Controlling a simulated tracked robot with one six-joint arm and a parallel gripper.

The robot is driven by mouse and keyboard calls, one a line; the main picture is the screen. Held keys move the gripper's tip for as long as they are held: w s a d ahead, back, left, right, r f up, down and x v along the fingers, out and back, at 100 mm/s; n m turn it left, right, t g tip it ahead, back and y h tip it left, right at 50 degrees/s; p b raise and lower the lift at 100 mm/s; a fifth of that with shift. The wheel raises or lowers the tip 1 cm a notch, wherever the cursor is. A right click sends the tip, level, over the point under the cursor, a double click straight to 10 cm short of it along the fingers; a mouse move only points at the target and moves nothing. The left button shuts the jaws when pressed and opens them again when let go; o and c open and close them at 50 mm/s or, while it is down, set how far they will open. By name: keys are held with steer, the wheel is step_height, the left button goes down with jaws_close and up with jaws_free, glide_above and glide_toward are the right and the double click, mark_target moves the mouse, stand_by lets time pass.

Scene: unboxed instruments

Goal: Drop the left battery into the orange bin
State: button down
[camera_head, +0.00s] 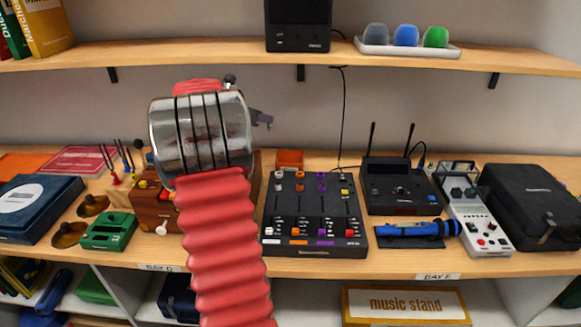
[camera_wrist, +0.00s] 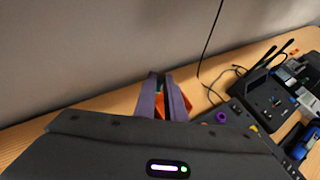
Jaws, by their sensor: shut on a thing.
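The orange bin (camera_head: 290,158) is a small open box at the back of the bench, against the wall. Its orange also shows below and between my fingers in the wrist view (camera_wrist: 186,102). My gripper (camera_head: 262,119) is above the bench, up and to the left of the bin in the head view, with its jaws partly hidden by my wrist.
A black mixer (camera_head: 315,215) stands in front of the bin. A black router (camera_head: 398,187) with two antennas is to its right, and a brown box (camera_head: 155,207) to its left. A cable (camera_head: 344,120) hangs from the shelf (camera_head: 200,54) above.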

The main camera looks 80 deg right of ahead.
steer(key=s+d+f, duration=0.1)
steer(key=s+d, duration=0.2)
steer(key=s, duration=0.4)
steer(key=shift+s+d+m+g, duration=0.25)
steer(key=shift+s+m+g, duration=0.1)
steer(key=shift+m+g, duration=0.05)
steer(key=shift+f, duration=0.15)
steer(key=shift+f, duration=2.95)
steer(key=c, duration=1.7)
jaws_free()
steer(key=shift+c, duration=0.2)
steer(key=v, duration=1.4)
steer(key=shift+d, duration=0.15)
